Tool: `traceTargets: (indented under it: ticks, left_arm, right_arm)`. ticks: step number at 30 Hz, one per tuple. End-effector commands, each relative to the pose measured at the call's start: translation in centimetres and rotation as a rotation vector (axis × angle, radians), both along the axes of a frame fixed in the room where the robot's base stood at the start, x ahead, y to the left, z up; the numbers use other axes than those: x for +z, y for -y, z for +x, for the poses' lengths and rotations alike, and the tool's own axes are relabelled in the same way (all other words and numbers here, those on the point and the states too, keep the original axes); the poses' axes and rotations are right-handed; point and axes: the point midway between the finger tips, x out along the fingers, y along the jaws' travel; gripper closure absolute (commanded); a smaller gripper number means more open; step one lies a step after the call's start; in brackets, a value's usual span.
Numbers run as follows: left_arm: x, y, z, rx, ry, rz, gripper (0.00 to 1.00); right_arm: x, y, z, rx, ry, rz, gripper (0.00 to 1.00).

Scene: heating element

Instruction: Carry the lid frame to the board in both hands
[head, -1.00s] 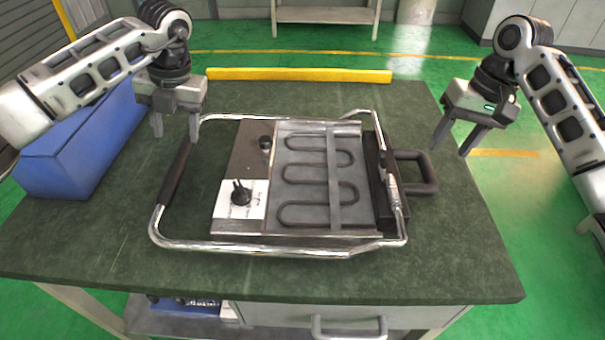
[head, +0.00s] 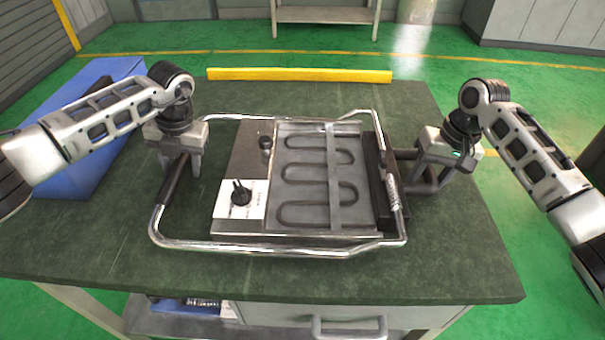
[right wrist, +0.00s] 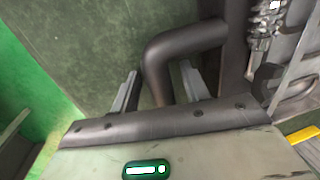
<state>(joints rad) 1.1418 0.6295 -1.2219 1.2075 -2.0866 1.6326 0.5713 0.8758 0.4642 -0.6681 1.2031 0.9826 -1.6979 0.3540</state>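The lid frame (head: 290,250) is a bent chrome tube with a black grip (head: 172,186) on its left and a dark U-shaped handle (head: 425,188) on its right. It lies around the heating unit (head: 240,165), a flat plate with a looped element and a black knob, on the green-topped table. My left gripper (head: 181,172) is open, its fingers lowered on either side of the black grip's far end. My right gripper (head: 424,182) is open over the handle. In the right wrist view, its fingers (right wrist: 158,78) straddle the dark handle bar (right wrist: 160,62), with visible gaps. No separate board is identifiable.
A yellow bar (head: 300,75) runs along the back edge. The table top (head: 300,275) is clear in front of the frame. A drawer handle (head: 349,328) sits below the front edge.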

Motion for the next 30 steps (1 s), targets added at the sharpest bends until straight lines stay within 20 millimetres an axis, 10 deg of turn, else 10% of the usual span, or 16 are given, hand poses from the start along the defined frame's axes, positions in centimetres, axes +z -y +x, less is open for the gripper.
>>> traceTargets:
  ticks: [5, 30]
  left_arm:
    - [0.02, 0.02, -0.01, 0.000, 0.000, 0.000, 1.00]
    - [0.09, 0.02, 0.00, 0.000, 0.000, 0.000, 1.00]
  right_arm:
    - [0.03, 0.00, 0.00, 0.000, 0.000, 0.000, 1.00]
    - [0.13, 0.01, 0.03, 0.000, 0.001, 0.000, 1.00]
